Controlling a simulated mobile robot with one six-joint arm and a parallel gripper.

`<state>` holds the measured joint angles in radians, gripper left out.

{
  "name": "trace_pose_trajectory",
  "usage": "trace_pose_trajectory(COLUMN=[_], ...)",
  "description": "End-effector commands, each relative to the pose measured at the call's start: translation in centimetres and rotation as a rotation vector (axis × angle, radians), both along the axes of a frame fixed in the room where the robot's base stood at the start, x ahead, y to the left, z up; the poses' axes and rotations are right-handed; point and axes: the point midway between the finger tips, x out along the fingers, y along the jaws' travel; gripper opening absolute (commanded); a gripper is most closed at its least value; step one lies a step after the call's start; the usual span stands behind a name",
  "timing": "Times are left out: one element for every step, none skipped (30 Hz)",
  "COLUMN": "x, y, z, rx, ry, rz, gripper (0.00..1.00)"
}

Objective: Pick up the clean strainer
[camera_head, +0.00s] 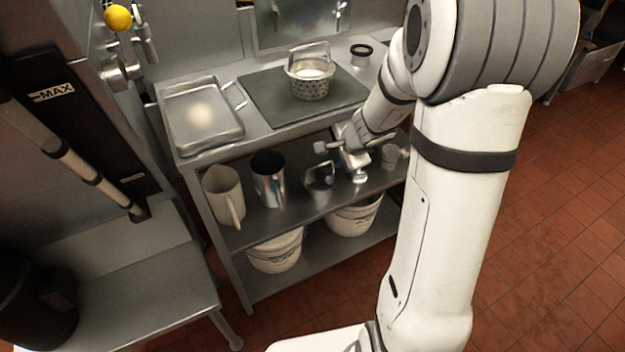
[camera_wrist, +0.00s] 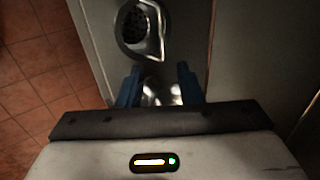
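A metal strainer (camera_head: 319,178) with an upright handle sits on the lower shelf. In the wrist view, a perforated metal strainer (camera_wrist: 137,27) with a handle lies just beyond my fingertips, apart from them. A similar basket strainer (camera_head: 310,82) with a raised handle and pale contents stands on the dark mat on top. My gripper (camera_head: 340,156) is at the lower shelf, just right of and above the shelf strainer. In the wrist view, my gripper (camera_wrist: 158,78) has its two blue fingers apart. A shiny metal thing (camera_wrist: 160,94) shows between or below them; I cannot tell its exact position.
On the lower shelf stand a pale pitcher (camera_head: 224,194), a metal cup (camera_head: 270,180) and a small vessel (camera_head: 394,156). White buckets (camera_head: 275,253) are beneath. A tray (camera_head: 176,143) and the dark mat (camera_head: 262,95) lie on top. The tabletop lies above my gripper.

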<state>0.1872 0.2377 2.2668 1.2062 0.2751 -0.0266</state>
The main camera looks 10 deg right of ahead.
Motion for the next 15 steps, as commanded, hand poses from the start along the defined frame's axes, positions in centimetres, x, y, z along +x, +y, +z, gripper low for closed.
trace_pose_trajectory(x=[0.1,0.2,0.4,0.5,0.7,1.0,1.2,1.3,1.5,1.6,1.8,2.0,2.2,2.4,2.8], y=[0.0,0.1,0.2,0.3,0.5,0.6,0.8,0.9,1.0,1.1,1.2,1.4,1.5,1.6,1.7], z=[-0.3,-0.5,-0.9,-1.2,-1.5,-1.9,-2.2,-2.4,-2.6,-2.8,-2.9,-3.2,-3.6,-4.0,-4.5], rx=[0.001,0.000,0.001,0.001,0.001,0.001,0.002,0.002,0.001,0.001,0.001,0.001,0.001,0.001,0.001], ry=[0.000,0.001,0.001,0.002,0.002,0.002,0.002,0.002,0.001,0.001,0.001,0.001,0.002,0.002,0.002], rz=[-0.002,-0.001,0.001,0.003,0.006,0.007,0.007,0.010,0.012,0.013,0.015,0.016,0.018,0.018,0.019], gripper=[0.33,0.33,0.33,0.33,0.33,0.33,0.33,0.33,0.33,0.33,0.33,0.33,0.33,0.33,0.33])
